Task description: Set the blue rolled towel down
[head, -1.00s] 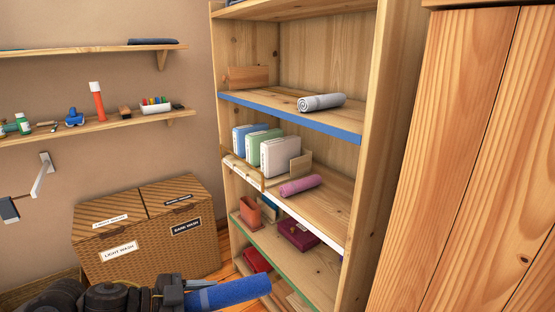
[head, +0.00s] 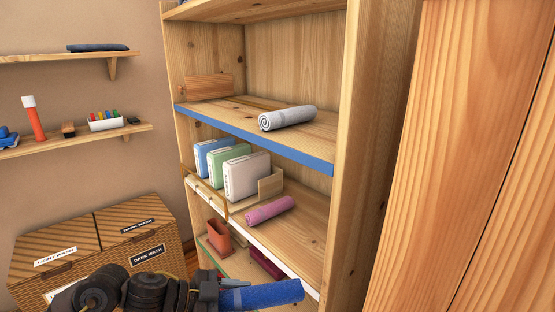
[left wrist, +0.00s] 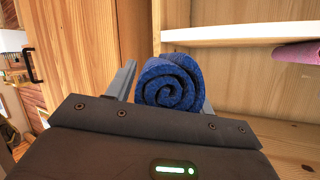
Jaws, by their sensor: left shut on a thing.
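The blue rolled towel (head: 262,295) is held by my left gripper (head: 222,291), low in the head view in front of the shelf unit. In the left wrist view the towel (left wrist: 170,85) shows its spiral end between the fingers of my left gripper (left wrist: 168,92). The gripper is shut on it. The shelf unit has a blue-edged shelf (head: 300,154) with a grey-white rolled towel (head: 287,117). Below it, a white-edged shelf (head: 300,225) bears a pink rolled towel (head: 269,210). My right gripper is not in view.
Blue, green and white upright books or boxes (head: 246,177) stand left of the pink towel. A terracotta pot (head: 219,234) and a dark red item (head: 266,263) are on the lower shelf. A wicker laundry hamper (head: 95,244) stands at left. A wooden wardrobe (head: 470,150) is at right.

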